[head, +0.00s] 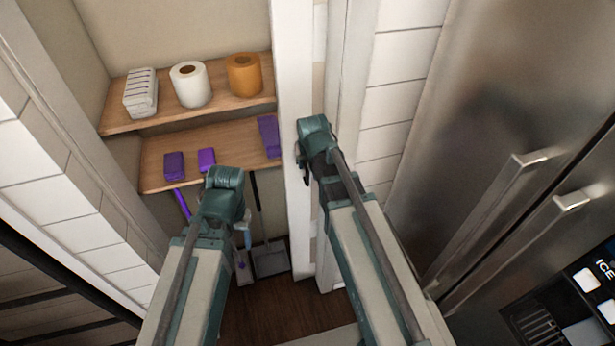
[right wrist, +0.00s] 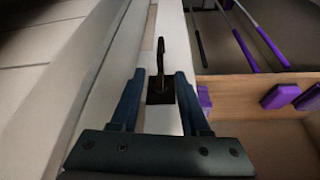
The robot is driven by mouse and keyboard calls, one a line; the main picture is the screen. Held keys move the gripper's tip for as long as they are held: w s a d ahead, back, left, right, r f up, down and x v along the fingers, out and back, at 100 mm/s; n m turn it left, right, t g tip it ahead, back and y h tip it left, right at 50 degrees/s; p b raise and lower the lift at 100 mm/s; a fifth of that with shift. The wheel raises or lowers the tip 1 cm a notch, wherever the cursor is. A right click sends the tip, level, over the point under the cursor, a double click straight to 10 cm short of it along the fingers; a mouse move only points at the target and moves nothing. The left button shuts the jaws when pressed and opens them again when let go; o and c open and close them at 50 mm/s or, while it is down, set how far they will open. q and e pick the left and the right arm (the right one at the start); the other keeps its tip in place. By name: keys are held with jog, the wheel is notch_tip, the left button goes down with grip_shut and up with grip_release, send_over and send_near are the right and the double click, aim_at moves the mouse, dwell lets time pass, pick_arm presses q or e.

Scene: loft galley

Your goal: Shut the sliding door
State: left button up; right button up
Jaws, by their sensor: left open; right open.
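The white sliding door (head: 292,60) stands open, its narrow panel at the right side of a shelved closet. In the right wrist view, the door (right wrist: 171,30) carries a dark upright handle (right wrist: 160,57) on a small black plate. My right gripper (right wrist: 160,76) is open, with one finger on each side of the handle's plate; I cannot tell whether they touch it. In the head view my right gripper (head: 306,172) is at the door panel and hides the handle. My left gripper (head: 224,180) is in front of the closet opening, holding nothing I can see; its fingertips are hidden.
Closet shelves hold paper rolls (head: 190,84), a white stack (head: 141,93) and purple items (head: 174,166). A dustpan (head: 270,259) stands on the closet floor. A white tiled wall (head: 50,180) is left; a steel fridge (head: 470,120) with protruding handles is right.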

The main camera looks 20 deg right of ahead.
aim_at(307, 175)
jog(key=b+x, duration=1.1)
jog(key=x, duration=0.2)
jog(key=shift+f+b, duration=0.2)
jog(key=shift+b, duration=0.15)
jog(key=shift+c, duration=0.3)
grip_shut()
dwell(0.6)
